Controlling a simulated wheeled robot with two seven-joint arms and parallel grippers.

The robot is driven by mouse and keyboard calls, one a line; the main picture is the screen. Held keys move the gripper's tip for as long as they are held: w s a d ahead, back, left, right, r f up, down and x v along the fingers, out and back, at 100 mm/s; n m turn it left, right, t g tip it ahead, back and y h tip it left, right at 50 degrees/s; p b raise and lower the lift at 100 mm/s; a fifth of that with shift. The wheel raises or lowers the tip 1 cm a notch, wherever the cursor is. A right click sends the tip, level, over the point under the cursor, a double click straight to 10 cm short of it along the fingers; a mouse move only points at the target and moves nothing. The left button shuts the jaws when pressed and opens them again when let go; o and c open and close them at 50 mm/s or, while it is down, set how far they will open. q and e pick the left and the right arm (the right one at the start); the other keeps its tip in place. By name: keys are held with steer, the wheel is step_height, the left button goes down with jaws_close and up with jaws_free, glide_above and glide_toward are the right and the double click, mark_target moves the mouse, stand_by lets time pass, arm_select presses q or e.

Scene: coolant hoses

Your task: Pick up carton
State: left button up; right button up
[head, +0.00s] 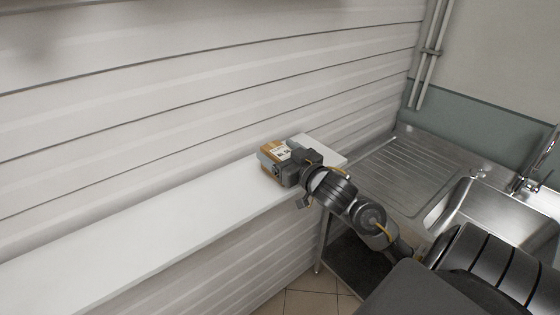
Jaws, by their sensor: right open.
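The carton (268,147) is a small brown box with a white label on top. It sits near the right end of a white shelf (150,228), close to the panelled wall. My right gripper (273,165) is open at the carton, with its arm reaching in from the lower right. The gripper body hides part of the carton's right side. I cannot tell whether the fingers touch it. My left gripper is out of the picture.
A metal sink unit with a ribbed drainboard (372,167), a basin (490,215) and a tap (522,183) stands to the right of the shelf end. The shelf is clear left of the carton. Pipes (428,55) run up the wall corner.

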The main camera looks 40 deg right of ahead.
steer(key=c, duration=1.2)
steer(key=shift+o, duration=0.2)
steer(key=shift+r, duration=0.15)
